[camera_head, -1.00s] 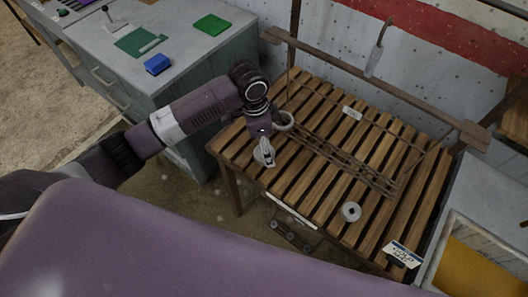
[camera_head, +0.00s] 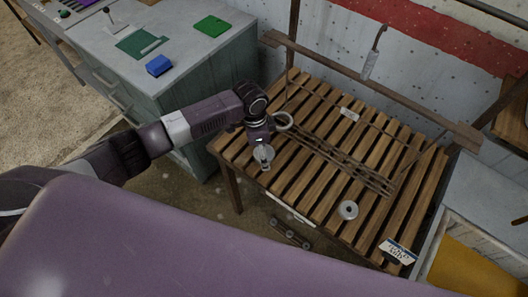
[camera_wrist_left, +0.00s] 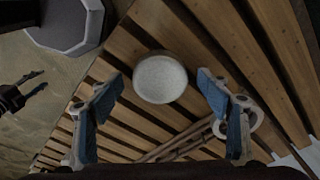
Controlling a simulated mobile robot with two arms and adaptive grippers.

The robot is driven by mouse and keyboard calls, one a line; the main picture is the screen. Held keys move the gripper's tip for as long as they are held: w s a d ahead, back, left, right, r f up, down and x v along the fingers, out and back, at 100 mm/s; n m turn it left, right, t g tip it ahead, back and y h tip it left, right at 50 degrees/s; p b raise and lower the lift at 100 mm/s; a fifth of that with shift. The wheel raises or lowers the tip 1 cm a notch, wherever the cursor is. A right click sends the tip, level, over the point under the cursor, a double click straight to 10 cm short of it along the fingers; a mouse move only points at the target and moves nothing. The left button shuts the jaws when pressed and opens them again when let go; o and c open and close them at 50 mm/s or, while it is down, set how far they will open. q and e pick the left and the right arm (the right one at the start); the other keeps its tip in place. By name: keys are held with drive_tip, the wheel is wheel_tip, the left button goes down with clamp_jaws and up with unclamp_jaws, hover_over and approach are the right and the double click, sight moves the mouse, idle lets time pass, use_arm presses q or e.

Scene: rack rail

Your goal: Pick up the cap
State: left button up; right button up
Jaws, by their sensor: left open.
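The cap (camera_wrist_left: 160,78), a round pale grey disc, lies on the wooden slatted table. In the left wrist view it sits in the gap between the two blue-padded fingers of my left gripper (camera_wrist_left: 161,86). The fingers are spread apart and do not visibly touch it. In the head view my left gripper (camera_head: 263,158) points down over the cap at the table's left side and partly hides it. The exact height above the cap is hard to tell. My right gripper is in neither view.
A pale ring (camera_head: 284,122) lies just beyond the gripper, beside dark rails across the slatted table (camera_head: 318,195). A grey disc with a hole (camera_head: 348,210) and a lettered card (camera_head: 398,251) are nearer the right. A hook tool (camera_head: 371,62) hangs behind.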

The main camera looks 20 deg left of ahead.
use_arm(q)
drive_tip(key=shift+c, duration=0.7)
drive_tip(key=c, duration=1)
drive_tip(key=shift+c, duration=0.7)
drive_tip(key=shift+r, duration=0.15)
